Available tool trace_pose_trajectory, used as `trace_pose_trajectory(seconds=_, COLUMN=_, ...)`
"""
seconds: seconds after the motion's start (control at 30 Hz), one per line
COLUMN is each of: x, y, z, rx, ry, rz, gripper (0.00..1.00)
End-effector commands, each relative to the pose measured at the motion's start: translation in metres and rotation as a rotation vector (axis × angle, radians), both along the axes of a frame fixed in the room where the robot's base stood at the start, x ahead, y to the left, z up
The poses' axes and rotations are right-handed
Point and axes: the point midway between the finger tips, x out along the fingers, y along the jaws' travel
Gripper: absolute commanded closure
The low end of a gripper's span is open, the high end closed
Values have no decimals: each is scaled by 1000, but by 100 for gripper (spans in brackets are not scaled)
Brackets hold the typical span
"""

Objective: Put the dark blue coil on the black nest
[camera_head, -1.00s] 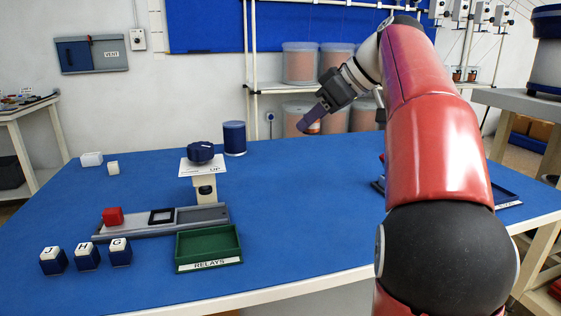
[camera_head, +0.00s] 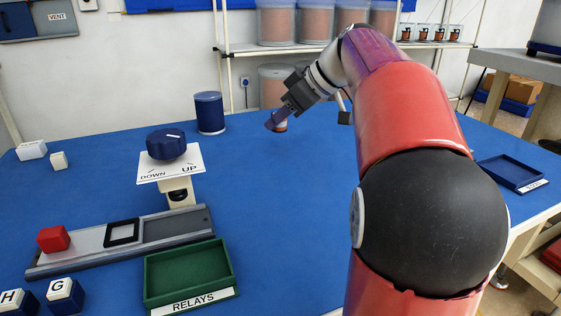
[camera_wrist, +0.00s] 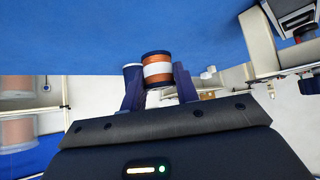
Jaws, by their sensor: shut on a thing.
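In the wrist view, a coil (camera_wrist: 157,70) with copper winding, a white band and dark blue ends sits between the blue fingers of my gripper (camera_wrist: 157,84), which is shut on it. In the head view my gripper (camera_head: 275,123) is above the blue table's far part, and only a small bit of the coil shows at the fingertips. The black nest (camera_head: 121,232) is a square black frame on the grey rail (camera_head: 75,258), at left. It looks empty, and my gripper is well to its right and farther back.
A red block (camera_head: 53,239) sits on the rail left of the nest. A dark blue knob (camera_head: 166,144) on an UP/DOWN stand rises behind the rail. A green RELAYS tray (camera_head: 187,275) lies in front. A blue canister (camera_head: 209,113) stands at the back. The table's middle is clear.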

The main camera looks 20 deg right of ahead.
Motion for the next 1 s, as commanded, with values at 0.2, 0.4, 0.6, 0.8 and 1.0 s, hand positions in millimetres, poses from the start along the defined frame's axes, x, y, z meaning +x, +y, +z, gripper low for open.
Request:
trace_pose_trajectory(seconds=0.2, x=-1, y=0, z=-49, rx=0, ry=2, rz=0, gripper=92)
trace_pose_trajectory(seconds=0.4, x=0, y=0, z=-63, rx=-1, ry=-1, rz=0, gripper=92)
trace_pose_trajectory(seconds=0.6, x=0, y=0, z=-89, rx=3, ry=2, rz=-1, gripper=92)
trace_pose_trajectory(seconds=0.8, x=0, y=0, z=-99, rx=-1, ry=-1, rz=0, gripper=92)
trace_pose_trajectory(seconds=1.0, x=0, y=0, z=-101, rx=-1, ry=-1, rz=0, gripper=92)
